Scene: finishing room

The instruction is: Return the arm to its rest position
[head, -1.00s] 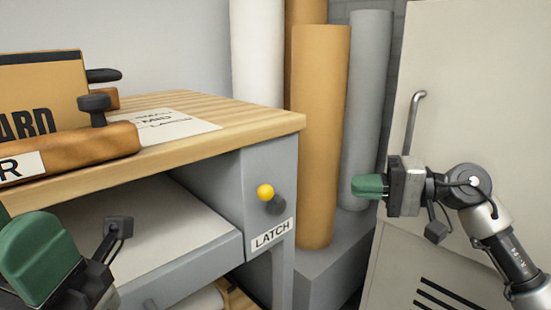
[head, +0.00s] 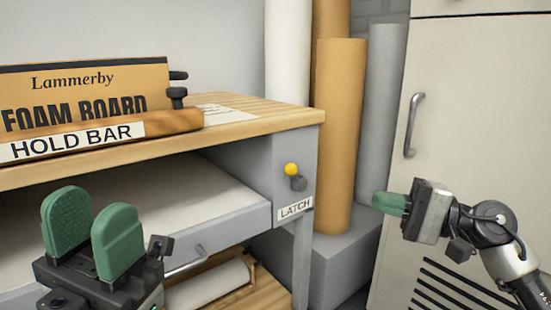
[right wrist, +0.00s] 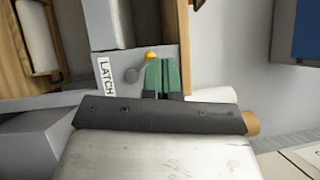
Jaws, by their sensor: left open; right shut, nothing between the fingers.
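My right gripper (head: 390,204) is at the right of the head view, in front of the pale cabinet and the grey roll. Its green fingers are shut with nothing between them. In the right wrist view its two fingers (right wrist: 161,76) lie side by side, in line with the latch knob. My left gripper (head: 92,235) is at the lower left of the head view, in front of the bench drawer. Its two green fingers stand apart with an empty gap. The yellow latch knob (head: 291,169) sits on the bench's end panel above the LATCH label (head: 295,209), apart from both grippers.
The wooden bench top (head: 255,121) carries the HOLD BAR (head: 70,146) and a foam board pack (head: 90,80). Tall rolls, one of them tan (head: 338,130), stand behind the bench corner. A pale cabinet (head: 475,120) with a metal handle stands at the right.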

